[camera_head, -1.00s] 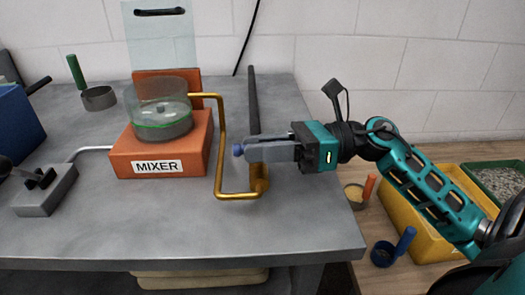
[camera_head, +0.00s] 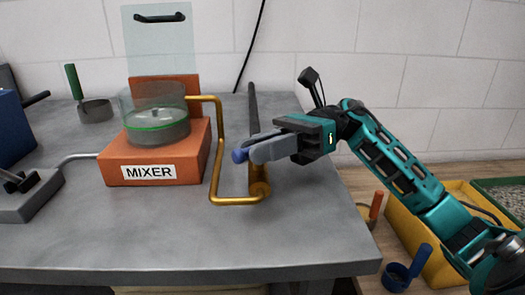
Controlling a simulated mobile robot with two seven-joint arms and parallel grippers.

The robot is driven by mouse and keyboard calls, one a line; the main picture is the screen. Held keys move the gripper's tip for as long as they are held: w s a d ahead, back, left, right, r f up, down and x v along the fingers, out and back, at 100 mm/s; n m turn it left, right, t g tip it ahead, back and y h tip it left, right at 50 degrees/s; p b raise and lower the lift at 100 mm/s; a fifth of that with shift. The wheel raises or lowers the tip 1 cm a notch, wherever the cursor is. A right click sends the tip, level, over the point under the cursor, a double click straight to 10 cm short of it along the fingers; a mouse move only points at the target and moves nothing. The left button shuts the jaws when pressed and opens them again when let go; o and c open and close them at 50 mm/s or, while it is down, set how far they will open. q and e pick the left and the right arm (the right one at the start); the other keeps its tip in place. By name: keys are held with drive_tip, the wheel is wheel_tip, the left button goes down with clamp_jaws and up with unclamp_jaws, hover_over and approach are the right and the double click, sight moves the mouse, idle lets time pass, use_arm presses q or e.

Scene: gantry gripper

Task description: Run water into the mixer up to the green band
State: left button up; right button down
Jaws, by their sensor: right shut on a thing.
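The mixer (camera_head: 185,162) is an orange base with a white MIXER label. A clear round bowl (camera_head: 142,100) sits on it. The green band (camera_head: 158,127) rings the bowl low on its wall; the water level inside is too unclear to tell. A brass pipe (camera_head: 219,150) runs from the bowl down and right to an upright brass valve (camera_head: 260,189) on a dark pipe. My right gripper (camera_head: 257,151) is shut on the valve's handle, whose blue tip (camera_head: 240,156) sticks out to the left. The jaws hide the rest of the handle. My left gripper is not in view.
A grey box with a black lever (camera_head: 30,192) stands at the left, with a blue box (camera_head: 14,130) behind it. A green-handled scoop (camera_head: 95,110) lies at the back. The table front is clear.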

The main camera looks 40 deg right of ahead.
drive_tip(key=c, duration=1.1)
unclamp_jaws()
drive_tip(key=d, duration=1.3)
